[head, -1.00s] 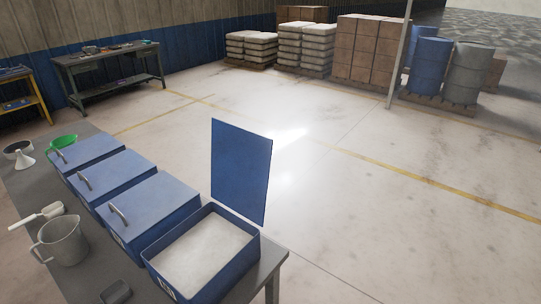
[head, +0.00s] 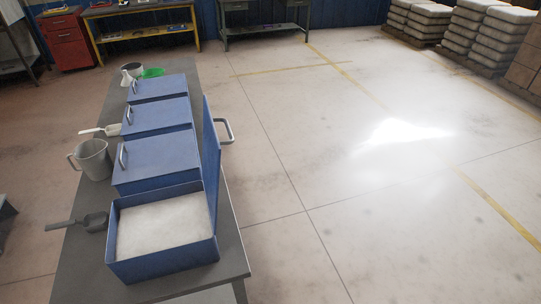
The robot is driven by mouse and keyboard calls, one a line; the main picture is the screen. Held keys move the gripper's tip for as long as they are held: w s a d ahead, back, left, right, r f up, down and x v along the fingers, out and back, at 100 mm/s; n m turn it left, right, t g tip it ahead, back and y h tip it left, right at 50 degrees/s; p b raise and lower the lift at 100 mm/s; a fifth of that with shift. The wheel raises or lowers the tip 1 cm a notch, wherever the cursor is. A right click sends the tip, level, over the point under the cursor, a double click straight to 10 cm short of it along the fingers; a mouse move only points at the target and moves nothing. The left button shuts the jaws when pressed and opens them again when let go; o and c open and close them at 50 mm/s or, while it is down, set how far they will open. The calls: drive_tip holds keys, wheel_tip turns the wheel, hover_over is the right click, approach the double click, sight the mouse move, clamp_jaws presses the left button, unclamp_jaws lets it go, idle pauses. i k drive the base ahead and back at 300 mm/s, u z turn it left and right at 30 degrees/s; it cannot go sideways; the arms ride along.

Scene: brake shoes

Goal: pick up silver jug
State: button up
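The silver jug (head: 93,160) is a grey metal pitcher standing upright on the grey table (head: 82,258), near its left edge. Its handle points left. It stands left of the closed blue boxes, with a small gap or light contact that I cannot tell apart. A dark scoop (head: 88,223) lies in front of it, and a white scoop (head: 104,130) lies behind it. My gripper is not in view.
An open blue box (head: 165,263) of white powder stands at the table's near end, its lid (head: 211,165) raised on the right. Several closed blue boxes line the table behind it. A green bowl (head: 153,73) and a funnel (head: 126,78) stand at the far end. Floor to the right is clear.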

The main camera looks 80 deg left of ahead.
sight(93, 157)
drive_tip(key=i, duration=1.5)
drive_tip(key=u, duration=4.3)
drive_tip(key=i, duration=1)
